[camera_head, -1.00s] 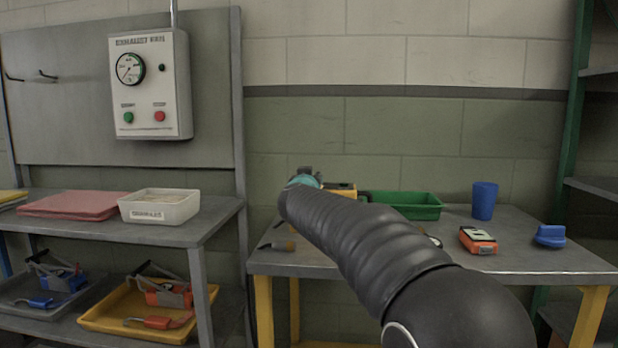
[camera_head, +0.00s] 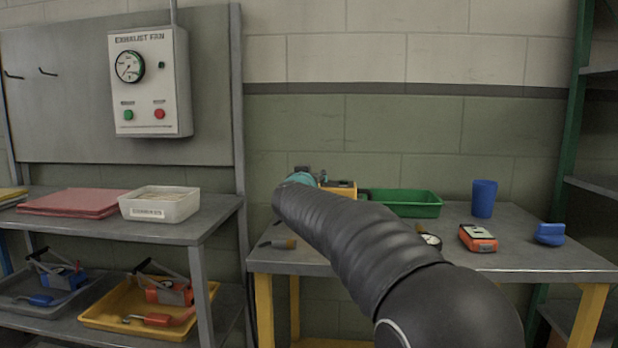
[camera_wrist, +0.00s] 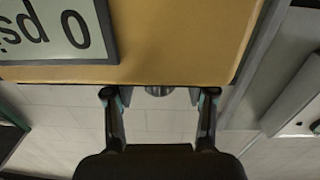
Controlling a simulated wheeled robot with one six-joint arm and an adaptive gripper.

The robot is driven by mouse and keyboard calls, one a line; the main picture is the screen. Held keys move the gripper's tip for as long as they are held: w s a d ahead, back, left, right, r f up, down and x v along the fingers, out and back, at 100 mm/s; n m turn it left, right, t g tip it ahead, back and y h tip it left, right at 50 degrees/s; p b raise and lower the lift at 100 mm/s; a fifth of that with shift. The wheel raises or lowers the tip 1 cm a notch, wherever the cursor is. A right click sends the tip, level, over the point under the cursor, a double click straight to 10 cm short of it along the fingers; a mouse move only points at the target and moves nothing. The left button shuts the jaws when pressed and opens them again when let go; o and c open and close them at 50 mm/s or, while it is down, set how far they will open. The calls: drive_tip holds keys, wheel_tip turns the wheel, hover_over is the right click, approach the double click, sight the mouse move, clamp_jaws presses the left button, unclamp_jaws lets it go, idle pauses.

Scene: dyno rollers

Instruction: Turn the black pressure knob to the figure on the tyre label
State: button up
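A yellow box (camera_wrist: 190,45) fills the top of the wrist view, with a display (camera_wrist: 45,30) reading "0 psi" upside down. A small dark rounded part, seemingly the pressure knob (camera_wrist: 160,91), shows at the box's lower edge. My gripper (camera_wrist: 158,98) is open, its two fingers on either side of that part with gaps between. In the head view the yellow box (camera_head: 341,188) is mostly hidden by my arm, and my gripper (camera_head: 302,178) is only partly seen beside it. I see no tyre label I can read.
The bench (camera_head: 530,262) holds a green tray (camera_head: 405,207), blue cup (camera_head: 484,198), orange device (camera_head: 478,238), blue object (camera_head: 549,234), round gauge (camera_head: 430,240) and a brush (camera_head: 279,244). A shelf (camera_head: 190,232) stands left, below an exhaust fan panel (camera_head: 150,85).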

drive_tip(key=s, duration=1.2)
drive_tip(key=shift+a, duration=0.45)
